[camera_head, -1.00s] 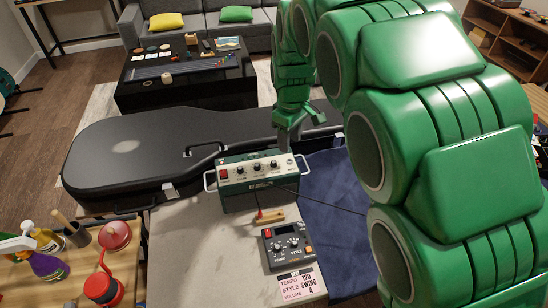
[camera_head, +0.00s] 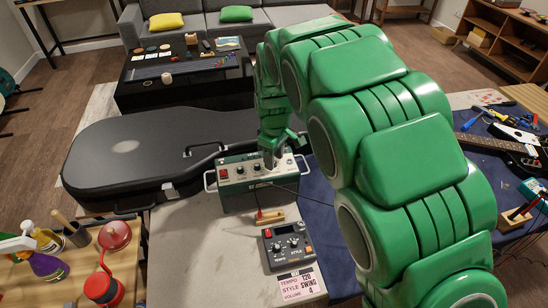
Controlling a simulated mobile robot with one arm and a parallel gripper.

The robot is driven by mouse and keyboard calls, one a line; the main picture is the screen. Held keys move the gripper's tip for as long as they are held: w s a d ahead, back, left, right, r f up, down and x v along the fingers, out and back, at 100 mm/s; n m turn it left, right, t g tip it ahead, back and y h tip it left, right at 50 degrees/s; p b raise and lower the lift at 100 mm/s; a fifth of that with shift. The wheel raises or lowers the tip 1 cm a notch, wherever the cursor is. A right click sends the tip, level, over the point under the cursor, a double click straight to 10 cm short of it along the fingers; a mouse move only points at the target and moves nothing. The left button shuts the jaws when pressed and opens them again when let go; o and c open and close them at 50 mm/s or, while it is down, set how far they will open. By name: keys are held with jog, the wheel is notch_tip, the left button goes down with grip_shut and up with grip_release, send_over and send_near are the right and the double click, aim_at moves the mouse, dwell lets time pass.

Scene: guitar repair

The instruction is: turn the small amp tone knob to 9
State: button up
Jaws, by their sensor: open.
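The small amp (camera_head: 238,191) is a green box with a pale control panel and side handles, standing on the grey bench. A red switch and a row of dark knobs run along its top panel. Two knobs show at the left and middle of the row, one of them the middle-left knob (camera_head: 240,170). My gripper (camera_head: 270,162) is open, pointing down over the right half of the panel. It hides the knobs there, so I cannot tell which knob is between its fingers or whether they touch it. The knob markings are too small to read.
A black guitar case (camera_head: 125,150) lies behind the amp. In front are a wooden block with a red part (camera_head: 268,216), a drum machine (camera_head: 287,245) and a pink card (camera_head: 299,285). A dark cable runs right from the amp. A guitar (camera_head: 500,150) lies far right.

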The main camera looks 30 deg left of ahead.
jog(key=shift+f, duration=0.35)
grip_shut()
